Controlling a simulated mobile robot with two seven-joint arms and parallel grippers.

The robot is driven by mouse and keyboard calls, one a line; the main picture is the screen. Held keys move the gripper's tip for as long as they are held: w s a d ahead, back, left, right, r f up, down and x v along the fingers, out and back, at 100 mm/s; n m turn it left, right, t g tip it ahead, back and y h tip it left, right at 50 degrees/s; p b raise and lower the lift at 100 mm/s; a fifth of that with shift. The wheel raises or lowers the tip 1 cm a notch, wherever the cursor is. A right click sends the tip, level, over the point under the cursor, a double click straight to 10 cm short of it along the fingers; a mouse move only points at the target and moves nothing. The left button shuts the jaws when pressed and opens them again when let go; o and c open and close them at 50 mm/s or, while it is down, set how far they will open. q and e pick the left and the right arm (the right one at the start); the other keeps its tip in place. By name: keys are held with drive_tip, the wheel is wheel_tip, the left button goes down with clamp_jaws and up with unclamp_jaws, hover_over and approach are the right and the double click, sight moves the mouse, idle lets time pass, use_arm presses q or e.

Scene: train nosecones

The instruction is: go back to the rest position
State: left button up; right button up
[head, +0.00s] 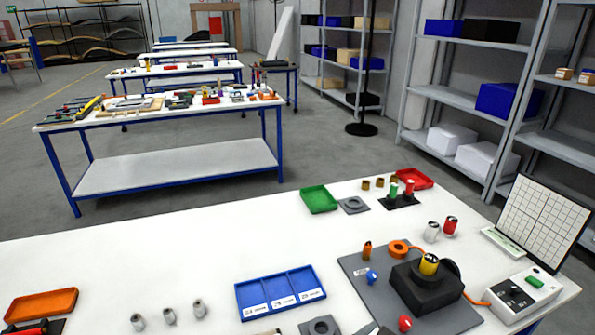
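Neither of my grippers shows in the head view, and no arm of mine can be made out. The white worktable (180,250) fills the lower part of the view. On it, a black block (408,288) with a yellow-topped piece (429,264) in it stands on a grey mat (455,318). A blue three-compartment tray (281,292) with white labels looks empty. Several small grey nosecone-like parts (169,316) stand upright left of it.
An orange tray (41,304) is at the left edge, a green tray (318,199) and a red tray (414,178) at the back. A white control box (522,296) and a gridded panel (543,221) stand at right. The table's middle left is clear. Shelves (470,100) stand behind.

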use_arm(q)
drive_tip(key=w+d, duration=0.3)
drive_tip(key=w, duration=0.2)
use_arm(e)
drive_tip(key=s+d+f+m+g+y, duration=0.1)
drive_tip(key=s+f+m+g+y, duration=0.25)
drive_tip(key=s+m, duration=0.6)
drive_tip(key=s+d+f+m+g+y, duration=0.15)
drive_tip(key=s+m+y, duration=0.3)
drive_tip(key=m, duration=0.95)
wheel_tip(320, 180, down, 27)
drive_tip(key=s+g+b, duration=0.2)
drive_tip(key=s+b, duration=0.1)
drive_tip(key=b, duration=0.3)
use_arm(q)
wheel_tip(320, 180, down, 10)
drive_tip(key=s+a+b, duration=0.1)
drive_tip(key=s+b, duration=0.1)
drive_tip(key=b, duration=0.2)
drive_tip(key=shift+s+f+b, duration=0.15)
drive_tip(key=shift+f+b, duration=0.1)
drive_tip(key=shift+b, duration=0.1)
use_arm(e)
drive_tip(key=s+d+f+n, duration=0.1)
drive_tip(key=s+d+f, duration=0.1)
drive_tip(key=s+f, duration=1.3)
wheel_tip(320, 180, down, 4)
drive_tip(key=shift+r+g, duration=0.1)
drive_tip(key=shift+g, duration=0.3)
